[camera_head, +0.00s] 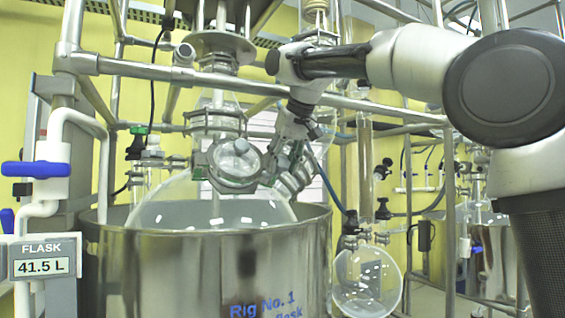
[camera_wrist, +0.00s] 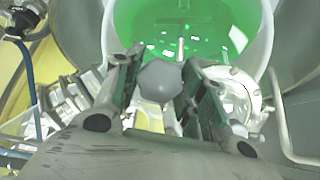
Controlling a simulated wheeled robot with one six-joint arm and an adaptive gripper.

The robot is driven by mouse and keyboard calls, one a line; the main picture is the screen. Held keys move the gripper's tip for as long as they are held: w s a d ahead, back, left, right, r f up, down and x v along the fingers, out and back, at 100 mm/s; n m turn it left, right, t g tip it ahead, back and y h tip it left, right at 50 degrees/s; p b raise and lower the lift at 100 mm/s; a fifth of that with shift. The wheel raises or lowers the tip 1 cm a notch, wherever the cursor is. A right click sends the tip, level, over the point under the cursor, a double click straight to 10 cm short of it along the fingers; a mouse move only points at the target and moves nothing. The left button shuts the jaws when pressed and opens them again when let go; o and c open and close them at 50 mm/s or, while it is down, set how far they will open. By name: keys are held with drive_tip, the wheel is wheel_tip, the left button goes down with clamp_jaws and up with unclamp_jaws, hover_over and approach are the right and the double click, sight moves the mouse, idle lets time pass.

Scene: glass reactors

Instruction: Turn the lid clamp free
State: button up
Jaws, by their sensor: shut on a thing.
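The glass flask (camera_head: 175,205) sits in a steel bath, with a round lid (camera_head: 237,160) on its angled port. My gripper (camera_head: 275,165) reaches down from the right to the right side of this lid. In the wrist view my gripper (camera_wrist: 163,95) has its two dark-padded fingers on either side of a grey, faceted clamp knob (camera_wrist: 160,80), and it is shut on it. The pale lid ring (camera_wrist: 248,100) shows just right of the fingers. In the head view the knob is hidden by the fingers, and the clamp's turn angle cannot be told.
Steel frame rails (camera_head: 250,83) cross above and behind the lid. The steel bath (camera_head: 200,265) stands below. A round receiving flask (camera_head: 367,280) hangs at the lower right. A blue-handled valve (camera_head: 36,169) and a "41.5 L" display (camera_head: 42,266) are at left.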

drive_tip(key=n+h, duration=0.1)
drive_tip(key=n, duration=0.3)
drive_tip(key=shift+t, duration=0.3)
drive_tip(key=shift+n+t+h, duration=0.3)
drive_tip(key=shift+n, duration=1.5)
drive_tip(key=o, duration=1)
drive_tip(key=shift+r, duration=0.1)
drive_tip(key=v, duration=1.2)
drive_tip(key=shift+s+a, duration=0.1)
